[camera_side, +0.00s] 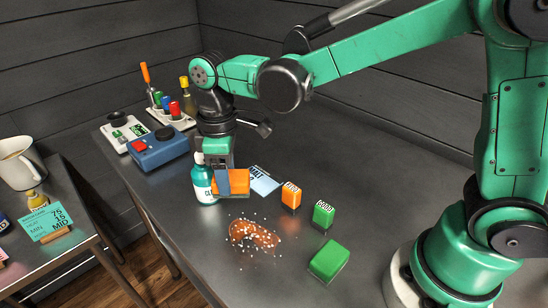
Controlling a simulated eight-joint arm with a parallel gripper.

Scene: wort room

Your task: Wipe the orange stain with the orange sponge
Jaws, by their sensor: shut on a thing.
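I cannot tell exactly how high the sponge hangs. The orange stain (258,234), a brownish-orange patch strewn with small white bits, lies on the table nearer the camera, slightly right of the sponge. The sponge is apart from the stain.
The teal bottle (203,185) stands just left of the sponge. A blue-white card (264,181), a small orange block (291,196) and two green blocks (323,214) (329,261) are to the right. A blue box (158,148) is behind left. A side table (70,248) stands left.

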